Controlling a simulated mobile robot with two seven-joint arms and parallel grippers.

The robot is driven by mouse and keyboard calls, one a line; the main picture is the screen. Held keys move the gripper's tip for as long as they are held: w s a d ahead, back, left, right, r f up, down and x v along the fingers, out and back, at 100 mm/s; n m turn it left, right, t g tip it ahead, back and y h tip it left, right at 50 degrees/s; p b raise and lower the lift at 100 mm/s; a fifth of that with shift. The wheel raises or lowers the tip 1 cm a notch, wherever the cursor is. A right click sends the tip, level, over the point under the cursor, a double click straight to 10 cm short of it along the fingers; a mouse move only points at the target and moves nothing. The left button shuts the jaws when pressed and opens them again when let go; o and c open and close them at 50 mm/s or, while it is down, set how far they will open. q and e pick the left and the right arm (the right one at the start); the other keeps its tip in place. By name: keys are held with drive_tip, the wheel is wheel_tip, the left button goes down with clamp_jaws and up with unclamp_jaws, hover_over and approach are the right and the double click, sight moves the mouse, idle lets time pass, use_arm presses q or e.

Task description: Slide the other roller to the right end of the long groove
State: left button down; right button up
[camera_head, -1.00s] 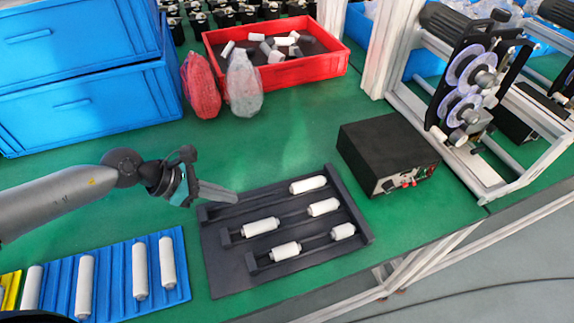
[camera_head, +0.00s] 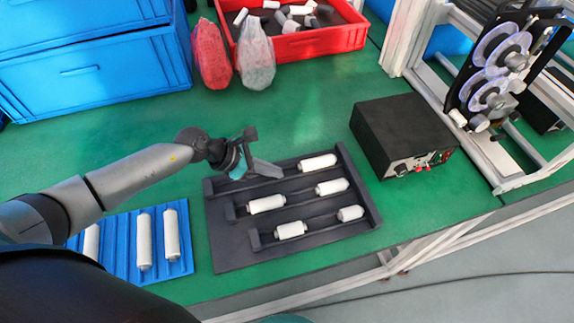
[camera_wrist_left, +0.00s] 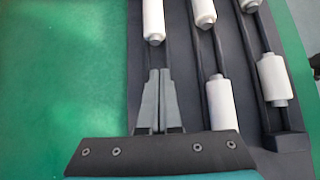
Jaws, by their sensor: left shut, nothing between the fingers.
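The dark tray (camera_head: 228,240) holds three parallel grooves with white rollers. The back groove, the longest-looking one, holds one white roller (camera_head: 318,162) near its right end; it also shows at the top of the left wrist view (camera_wrist_left: 153,20). The middle groove holds two rollers, a left one (camera_head: 266,204) and a right one (camera_head: 332,187). The front groove holds two more, left (camera_head: 291,230) and right (camera_head: 350,213). My left gripper (camera_head: 281,172) is shut and empty, its fingertips (camera_wrist_left: 158,72) over the back groove, left of its roller and apart from it. My right gripper is not in view.
A blue ribbed tray (camera_head: 120,255) with white rollers lies to the left. A black box (camera_head: 402,130) stands right of the dark tray. A red crate (camera_head: 300,45), two bags and blue crates (camera_head: 85,70) stand behind. Green table is clear behind the tray.

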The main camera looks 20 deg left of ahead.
sight(302, 166)
use_arm(q)
drive_tip(key=shift+w+d+r, duration=0.1)
drive_tip(key=shift+w+d, duration=0.45)
drive_tip(key=shift+d, duration=0.2)
drive_tip(key=shift+w+d+r, duration=0.1)
drive_tip(key=shift+w+d, duration=0.4)
drive_tip(key=shift+d, duration=0.25)
drive_tip(key=shift+w+d, duration=0.55)
drive_tip(key=shift+d, duration=0.3)
